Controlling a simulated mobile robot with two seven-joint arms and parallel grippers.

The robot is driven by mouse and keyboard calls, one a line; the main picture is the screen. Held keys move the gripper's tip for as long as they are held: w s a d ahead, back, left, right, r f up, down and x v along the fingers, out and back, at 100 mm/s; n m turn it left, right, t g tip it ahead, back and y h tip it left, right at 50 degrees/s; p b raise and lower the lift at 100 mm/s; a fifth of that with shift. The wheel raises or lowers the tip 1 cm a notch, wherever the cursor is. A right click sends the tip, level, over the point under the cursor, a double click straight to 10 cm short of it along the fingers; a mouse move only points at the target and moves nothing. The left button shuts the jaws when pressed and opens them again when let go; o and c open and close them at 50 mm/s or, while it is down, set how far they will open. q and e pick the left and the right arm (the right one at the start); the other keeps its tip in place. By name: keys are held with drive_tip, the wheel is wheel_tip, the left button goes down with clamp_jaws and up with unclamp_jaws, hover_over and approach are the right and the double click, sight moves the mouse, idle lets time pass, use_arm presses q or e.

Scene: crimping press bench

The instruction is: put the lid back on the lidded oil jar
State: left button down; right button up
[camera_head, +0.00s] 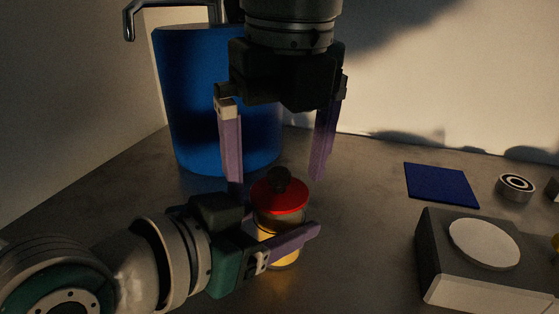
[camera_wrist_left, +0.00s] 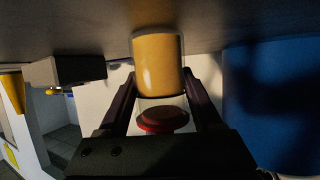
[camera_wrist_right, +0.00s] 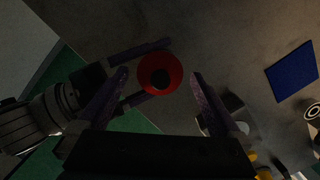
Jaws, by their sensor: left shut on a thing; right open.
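The oil jar (camera_head: 280,262) is a clear jar with yellow oil, standing upright on the bench. It also shows, upside down, in the left wrist view (camera_wrist_left: 158,65). The red lid (camera_head: 279,198) with a black knob is on top of the jar; I cannot tell whether it is fully seated. The lid also shows from above in the right wrist view (camera_wrist_right: 160,73). My left gripper (camera_head: 276,238) is shut on the jar's body from the side. My right gripper (camera_head: 277,182) points down above the lid, open, with its fingers apart on either side of the knob.
A large blue drum (camera_head: 195,100) stands close behind the jar at the left. At the right are a dark blue mat (camera_head: 441,184), a bearing ring (camera_head: 515,186) and a grey box with a white round plate (camera_head: 484,243). The bench between jar and box is clear.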

wheel_tip(320, 180, up, 11)
drive_tip(key=s, duration=0.1)
drive_tip(key=shift+d+r, duration=0.15)
drive_tip(key=shift+d, duration=0.2)
drive_tip(key=shift+s, duration=0.1)
use_arm(q)
unclamp_jaws()
drive_tip(key=p+v, duration=0.2)
drive_tip(key=v, duration=0.8)
use_arm(e)
wheel_tip(320, 180, up, 2)
drive_tip(key=shift+r, duration=0.15)
